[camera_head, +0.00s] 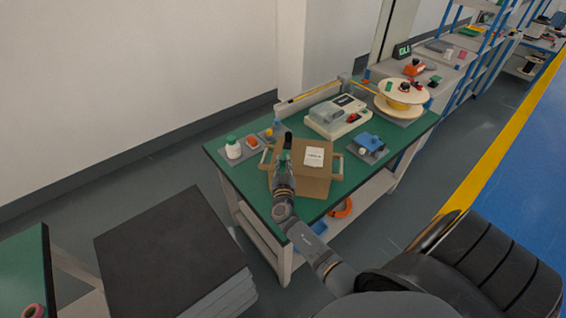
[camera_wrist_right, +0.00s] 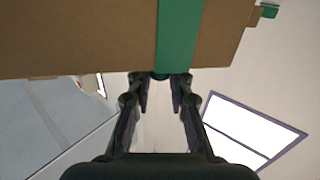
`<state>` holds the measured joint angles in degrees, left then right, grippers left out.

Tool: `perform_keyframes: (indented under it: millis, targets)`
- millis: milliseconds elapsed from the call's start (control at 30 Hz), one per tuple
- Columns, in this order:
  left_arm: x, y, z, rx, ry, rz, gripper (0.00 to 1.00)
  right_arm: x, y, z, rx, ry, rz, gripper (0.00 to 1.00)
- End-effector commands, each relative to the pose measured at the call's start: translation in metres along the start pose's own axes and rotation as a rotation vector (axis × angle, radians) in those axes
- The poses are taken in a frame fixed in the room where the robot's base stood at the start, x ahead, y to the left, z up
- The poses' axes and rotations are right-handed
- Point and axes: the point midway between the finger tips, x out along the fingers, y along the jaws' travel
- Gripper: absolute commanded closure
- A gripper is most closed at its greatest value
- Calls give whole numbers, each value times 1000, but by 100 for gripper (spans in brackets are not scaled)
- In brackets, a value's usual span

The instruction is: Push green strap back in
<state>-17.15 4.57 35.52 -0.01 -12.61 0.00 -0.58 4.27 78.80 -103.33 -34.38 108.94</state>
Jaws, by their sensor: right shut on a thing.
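A cardboard box (camera_head: 315,187) with a white label (camera_head: 314,157) stands on the green-topped bench (camera_head: 239,183). My right gripper (camera_head: 287,143) reaches over the box's left part in the head view. In the right wrist view the brown box (camera_wrist_right: 80,38) fills the top, and the green strap (camera_wrist_right: 178,35) runs down its face to my fingertips. My right gripper (camera_wrist_right: 160,82) is shut on the strap's lower end there. The grip point itself is partly dark. My left gripper is in neither view.
A white machine (camera_head: 336,116) and a cable spool (camera_head: 402,94) stand behind the box. A dark stack (camera_head: 165,250) stands at the front left. A shelf rack (camera_head: 484,52) is at the far right.

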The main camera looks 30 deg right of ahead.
Motion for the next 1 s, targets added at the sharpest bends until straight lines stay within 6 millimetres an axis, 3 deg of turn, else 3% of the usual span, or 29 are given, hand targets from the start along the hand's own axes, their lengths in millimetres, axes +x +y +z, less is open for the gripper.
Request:
perform_keyframes:
  millis: [300, 600, 933, 967, 1000]
  targets:
    - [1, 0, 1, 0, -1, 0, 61, 0, 0, 1, 0, 0, 0, 100]
    - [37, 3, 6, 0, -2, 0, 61, 44, 8, 4, -1, 5, 0, 100]
    - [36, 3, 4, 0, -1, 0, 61, 48, 10, 1, -1, -1, -2, 100]
    - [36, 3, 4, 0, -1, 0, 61, 48, 10, 1, -1, -1, -2, 80]
    - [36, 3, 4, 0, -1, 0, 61, 48, 10, 1, -1, -1, -2, 74]
